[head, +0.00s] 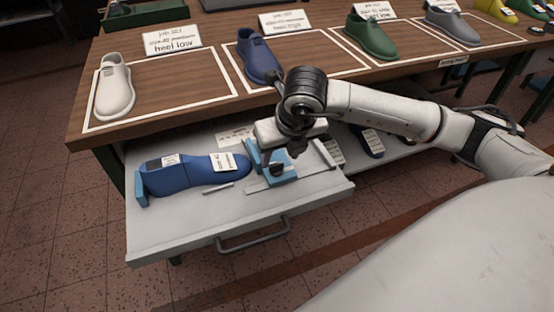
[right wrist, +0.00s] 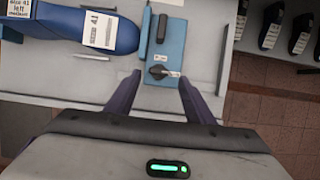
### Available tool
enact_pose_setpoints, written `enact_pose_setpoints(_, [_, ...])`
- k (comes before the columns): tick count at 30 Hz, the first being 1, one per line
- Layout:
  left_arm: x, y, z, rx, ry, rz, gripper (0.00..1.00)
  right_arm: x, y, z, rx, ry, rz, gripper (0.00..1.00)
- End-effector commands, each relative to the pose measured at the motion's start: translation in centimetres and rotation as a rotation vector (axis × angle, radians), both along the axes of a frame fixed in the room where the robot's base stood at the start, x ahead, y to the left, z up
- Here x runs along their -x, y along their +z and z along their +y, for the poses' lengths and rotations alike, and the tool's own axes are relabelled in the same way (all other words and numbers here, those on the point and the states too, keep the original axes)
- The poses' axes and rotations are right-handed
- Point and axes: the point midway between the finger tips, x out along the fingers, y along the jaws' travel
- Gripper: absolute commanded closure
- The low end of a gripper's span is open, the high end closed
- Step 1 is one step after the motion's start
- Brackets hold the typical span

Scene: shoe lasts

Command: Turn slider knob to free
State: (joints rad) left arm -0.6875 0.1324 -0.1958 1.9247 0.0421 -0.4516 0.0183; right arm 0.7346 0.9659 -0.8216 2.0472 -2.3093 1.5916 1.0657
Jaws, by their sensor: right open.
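The slider (head: 283,178) is a light blue block at the right end of the fixture in the open drawer. It carries a small dark knob (right wrist: 158,72), with small white labels next to it in the right wrist view. The knob also shows in the head view (head: 277,169). My right gripper (right wrist: 161,78) is open, pointing down over the slider, its fingertips on either side of the knob with a gap. Whether they are at the knob's height I cannot tell. A blue shoe last (head: 195,174) with white labels lies left of the slider. My left gripper is not in view.
The grey drawer (head: 190,232) is pulled out below a wooden bench (head: 180,83). White, blue, green and grey lasts stand on the bench with sign cards. A dark upright handle (right wrist: 162,28) stands on the slider behind the knob. A thin white stick (right wrist: 92,57) lies in the drawer.

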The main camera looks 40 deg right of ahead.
Motion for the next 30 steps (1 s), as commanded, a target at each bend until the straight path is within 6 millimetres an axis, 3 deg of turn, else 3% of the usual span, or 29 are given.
enact_pose_setpoints(3, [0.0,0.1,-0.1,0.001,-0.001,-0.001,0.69,-0.7,-2.0,-0.1,-0.001,0.001,0.004,0.52])
enact_pose_setpoints(9, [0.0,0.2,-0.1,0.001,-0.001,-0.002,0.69,-1.5,-3.9,-0.3,-0.002,0.002,0.002,0.52])
enact_pose_setpoints(19, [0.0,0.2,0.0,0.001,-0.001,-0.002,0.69,-1.7,-4.2,-0.3,-0.002,0.003,0.0,0.52])
enact_pose_setpoints(27, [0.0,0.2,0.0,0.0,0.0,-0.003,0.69,-1.7,-4.2,-0.3,-0.002,0.003,0.0,0.93])
enact_pose_setpoints(30, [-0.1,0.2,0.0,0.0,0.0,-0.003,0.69,-1.7,-4.2,-0.3,-0.002,0.004,-0.001,0.93])
